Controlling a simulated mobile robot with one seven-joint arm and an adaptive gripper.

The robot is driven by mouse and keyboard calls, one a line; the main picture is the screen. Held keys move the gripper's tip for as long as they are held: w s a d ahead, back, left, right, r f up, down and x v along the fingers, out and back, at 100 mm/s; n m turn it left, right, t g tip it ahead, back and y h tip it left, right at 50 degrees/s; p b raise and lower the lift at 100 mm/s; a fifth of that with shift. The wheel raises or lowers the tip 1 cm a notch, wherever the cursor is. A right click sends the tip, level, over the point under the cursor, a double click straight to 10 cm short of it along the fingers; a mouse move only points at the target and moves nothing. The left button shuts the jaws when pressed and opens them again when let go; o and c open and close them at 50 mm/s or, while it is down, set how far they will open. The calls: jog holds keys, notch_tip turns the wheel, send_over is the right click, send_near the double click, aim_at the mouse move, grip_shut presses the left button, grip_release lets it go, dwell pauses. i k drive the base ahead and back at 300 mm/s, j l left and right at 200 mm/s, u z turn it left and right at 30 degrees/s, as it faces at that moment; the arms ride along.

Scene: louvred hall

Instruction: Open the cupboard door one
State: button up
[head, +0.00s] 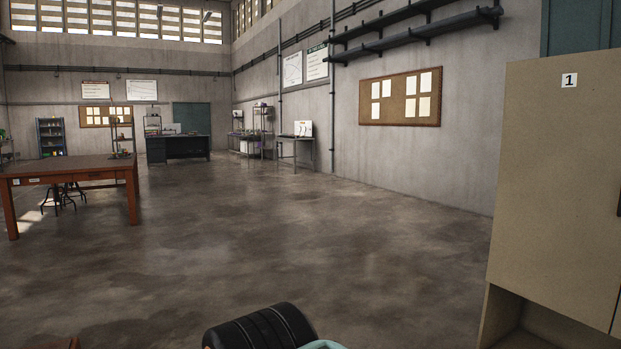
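The cupboard (500,310) stands at the right edge of the head view, tan and partly cut off by the frame. Its door one (560,185) is a flat tan panel with a white label "1" (569,80) near the top. The door looks shut. A sliver of a dark handle (619,198) shows at the picture's right edge, on the right side of the door. Below the door is an open recess (545,325). My gripper is not in view; only a dark ribbed part and a pale teal edge, which look like my arm, show at the bottom.
Wide bare concrete floor (300,235) lies ahead and left of the cupboard. A brown wooden table (70,172) stands at left with a stool under it. A dark desk (178,148) and shelves are far back. A cork board (400,97) hangs on the right wall.

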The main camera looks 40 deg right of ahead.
aim_at(555, 246)
jog(key=z, duration=1.25)
